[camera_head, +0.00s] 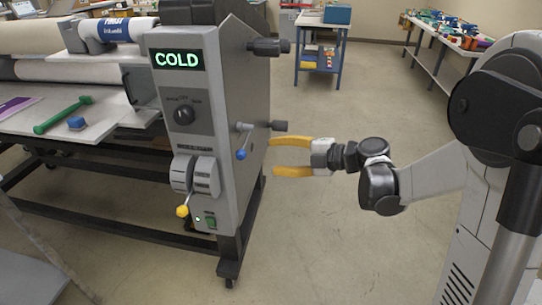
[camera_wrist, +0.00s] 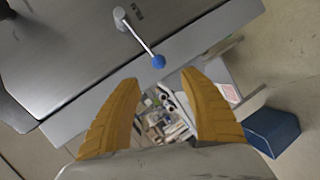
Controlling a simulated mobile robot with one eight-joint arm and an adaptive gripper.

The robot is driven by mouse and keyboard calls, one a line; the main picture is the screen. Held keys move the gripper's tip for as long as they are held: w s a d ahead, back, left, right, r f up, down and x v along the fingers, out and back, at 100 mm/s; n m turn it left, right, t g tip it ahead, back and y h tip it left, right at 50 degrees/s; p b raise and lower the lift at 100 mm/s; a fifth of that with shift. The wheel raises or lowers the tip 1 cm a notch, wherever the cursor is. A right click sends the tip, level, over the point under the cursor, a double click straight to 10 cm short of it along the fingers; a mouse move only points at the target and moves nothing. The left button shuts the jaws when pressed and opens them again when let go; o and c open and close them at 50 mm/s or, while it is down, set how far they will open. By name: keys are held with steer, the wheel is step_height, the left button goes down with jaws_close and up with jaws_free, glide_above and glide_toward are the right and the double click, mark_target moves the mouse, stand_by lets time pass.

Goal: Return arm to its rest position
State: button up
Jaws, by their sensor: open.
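My gripper (camera_head: 275,157) has two yellow fingers, spread apart and empty. It points left, beside the right side of the grey laminator end housing (camera_head: 233,120) in the head view. A metal crank lever with a blue ball knob (camera_head: 241,154) juts from that housing, just left of the fingertips. In the wrist view the open fingers (camera_wrist: 165,85) frame a gap, and the blue knob (camera_wrist: 158,62) lies beyond them, apart from both. My arm reaches out from the right side of the head view, bent at the wrist.
The laminator shows a lit COLD display (camera_head: 179,59) and a lower lever with a yellow knob (camera_head: 183,211). A blue cart (camera_head: 322,47) stands behind, and a long table (camera_head: 446,36) is at the back right. The floor between them is clear.

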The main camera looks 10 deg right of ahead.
steer(key=s+d+m+h, duration=0.2)
steer(key=s+m+h, duration=0.2)
steer(key=s+m, duration=0.4)
steer(key=s+d+m+h, duration=0.3)
steer(key=s+m+h, duration=0.1)
steer(key=s+m, duration=0.4)
steer(key=s+d+m+g+h, duration=0.1)
steer(key=s+d+m+h, duration=0.1)
steer(key=s+m, duration=0.6)
steer(key=shift+d+f+m+h, duration=0.15)
steer(key=shift+f+m+h, duration=0.4)
steer(key=shift+h, duration=0.35)
steer(key=shift+s, duration=0.15)
